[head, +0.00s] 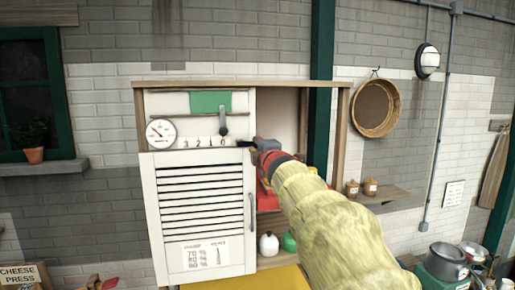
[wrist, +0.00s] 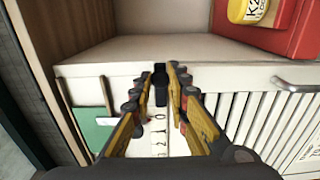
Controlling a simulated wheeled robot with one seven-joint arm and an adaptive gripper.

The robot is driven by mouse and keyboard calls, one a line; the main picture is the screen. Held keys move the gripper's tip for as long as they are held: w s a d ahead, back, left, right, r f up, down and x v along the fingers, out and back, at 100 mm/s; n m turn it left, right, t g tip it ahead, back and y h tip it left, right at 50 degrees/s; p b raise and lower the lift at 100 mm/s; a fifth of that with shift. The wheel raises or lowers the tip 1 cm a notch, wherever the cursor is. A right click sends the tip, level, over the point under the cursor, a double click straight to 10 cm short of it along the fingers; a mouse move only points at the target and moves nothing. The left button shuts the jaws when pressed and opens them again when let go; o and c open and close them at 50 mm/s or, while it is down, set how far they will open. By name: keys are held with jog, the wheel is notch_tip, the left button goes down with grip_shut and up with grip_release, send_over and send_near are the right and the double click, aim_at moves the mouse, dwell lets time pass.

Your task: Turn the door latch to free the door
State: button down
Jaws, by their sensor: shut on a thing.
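The small dark latch (head: 244,144) sits at the door's top right corner, sticking out sideways. My gripper (head: 257,144) reaches it from the right, its tips at the latch. In the wrist view the dark latch (wrist: 160,82) stands between the two fingers of my gripper (wrist: 162,78), which are shut on it. The fingers hide part of the latch's sides. The slatted door (wrist: 285,118) shows to their right.
Above the door are a round gauge (head: 161,133), a number strip, a dark lever (head: 223,122) and a green panel (head: 210,101). A red box with a yellow label (wrist: 250,10) stands on the shelf behind. A green post (head: 320,110) rises close behind my arm.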

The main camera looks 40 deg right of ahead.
jog(key=c, duration=1.7)
grip_release()
jog(key=shift+a, duration=0.1)
jog(key=v, duration=1.2)
